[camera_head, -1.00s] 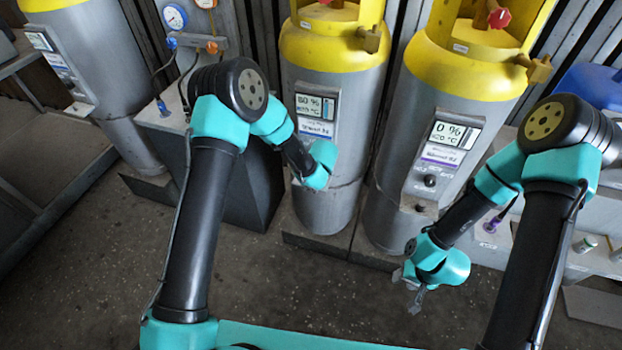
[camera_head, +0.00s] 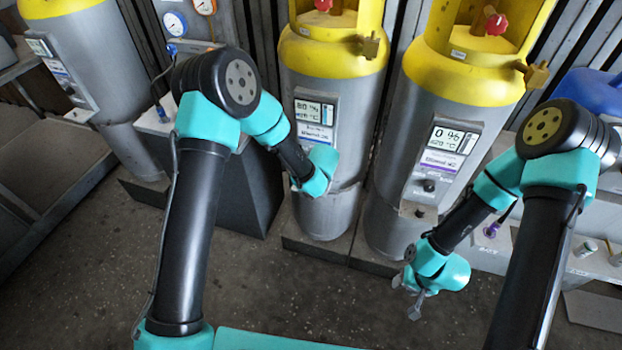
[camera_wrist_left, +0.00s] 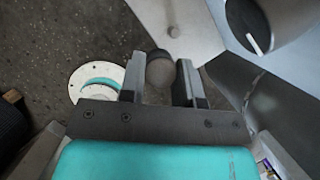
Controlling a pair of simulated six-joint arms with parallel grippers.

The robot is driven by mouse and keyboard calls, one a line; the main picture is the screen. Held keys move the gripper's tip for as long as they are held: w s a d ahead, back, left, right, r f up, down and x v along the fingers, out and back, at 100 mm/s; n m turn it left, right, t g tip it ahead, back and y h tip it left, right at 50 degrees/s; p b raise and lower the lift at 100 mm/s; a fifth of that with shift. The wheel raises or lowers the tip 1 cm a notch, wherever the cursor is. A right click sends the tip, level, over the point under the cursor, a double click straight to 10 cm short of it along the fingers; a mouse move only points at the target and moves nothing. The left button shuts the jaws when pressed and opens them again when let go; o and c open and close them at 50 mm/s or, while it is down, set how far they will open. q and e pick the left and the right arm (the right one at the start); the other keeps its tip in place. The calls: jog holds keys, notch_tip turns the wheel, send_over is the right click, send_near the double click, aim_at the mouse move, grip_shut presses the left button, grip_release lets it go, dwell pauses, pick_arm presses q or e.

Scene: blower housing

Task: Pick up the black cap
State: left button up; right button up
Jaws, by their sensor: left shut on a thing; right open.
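In the left wrist view, a dark rounded piece (camera_wrist_left: 161,72), apparently the black cap, sits between the two fingers of my left gripper (camera_wrist_left: 160,84). My left gripper is shut on it. In the head view, my left gripper's fingers are hidden behind its teal wrist, in front of the middle grey cylinder (camera_head: 312,215). A small black knob (camera_head: 428,186) shows on the panel of the right-hand grey cylinder (camera_head: 405,130). My right gripper (camera_head: 408,297) is open and empty, low in front of that cylinder and pointing down.
Another grey cylinder (camera_head: 75,60) stands at the far left, beside a dark cabinet (camera_head: 235,205) with gauges (camera_head: 174,24). A grey bench (camera_head: 598,265) with small bottles is at the right. The floor (camera_head: 280,300) in front is clear.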

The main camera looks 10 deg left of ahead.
pick_arm(q)
jog(key=s+d+r, duration=0.1)
jog(key=s, duration=1.1)
jog(key=shift+s+d, duration=0.25)
jog(key=shift+d, duration=0.15)
jog(key=shift+r, duration=0.15)
